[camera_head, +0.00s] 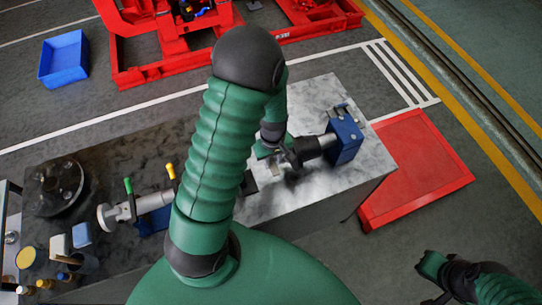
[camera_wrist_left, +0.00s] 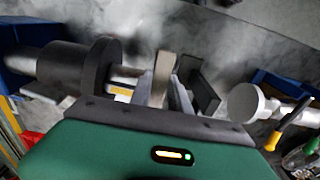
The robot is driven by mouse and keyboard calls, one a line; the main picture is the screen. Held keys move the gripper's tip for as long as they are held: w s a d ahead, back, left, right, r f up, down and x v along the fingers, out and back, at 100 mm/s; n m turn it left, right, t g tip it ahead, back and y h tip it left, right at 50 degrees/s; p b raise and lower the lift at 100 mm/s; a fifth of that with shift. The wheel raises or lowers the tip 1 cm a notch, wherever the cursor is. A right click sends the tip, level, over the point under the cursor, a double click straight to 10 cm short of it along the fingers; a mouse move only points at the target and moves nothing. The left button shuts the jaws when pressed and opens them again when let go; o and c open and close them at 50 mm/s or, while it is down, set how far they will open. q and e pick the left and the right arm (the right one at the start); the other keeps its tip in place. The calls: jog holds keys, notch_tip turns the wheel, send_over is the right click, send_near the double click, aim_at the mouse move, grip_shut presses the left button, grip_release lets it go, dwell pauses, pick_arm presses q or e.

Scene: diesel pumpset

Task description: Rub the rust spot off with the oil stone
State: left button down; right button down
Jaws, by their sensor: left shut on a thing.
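My left gripper (camera_head: 288,157) reaches down over the bench beside a dark shaft (camera_head: 314,146) held by a blue vise (camera_head: 344,138). In the left wrist view the gripper (camera_wrist_left: 165,88) is shut on a tan-grey block, the oil stone (camera_wrist_left: 162,70). The stone stands upright between the fingers, close to the bright neck of the flanged shaft (camera_wrist_left: 85,65); I cannot tell whether they touch. I cannot make out the rust spot; the gripper and stone may hide it. My right gripper (camera_head: 440,275) hangs at the lower right, away from the bench, its jaws unclear.
A red platform (camera_head: 415,165) stands to the right. A blue crate (camera_head: 64,58) and red frames lie beyond.

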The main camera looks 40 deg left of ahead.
pick_arm(q)
jog(key=shift+w+a, duration=0.4)
jog(key=shift+a, duration=0.45)
jog(key=shift+s+d, duration=0.15)
jog(key=shift+d, duration=0.15)
jog(key=shift+s+d, duration=0.35)
jog(key=shift+d, duration=0.25)
jog(key=shift+r, duration=0.1)
notch_tip(320, 180, up, 7)
jog(key=p, duration=0.7)
jog(key=shift+d+r, duration=0.1)
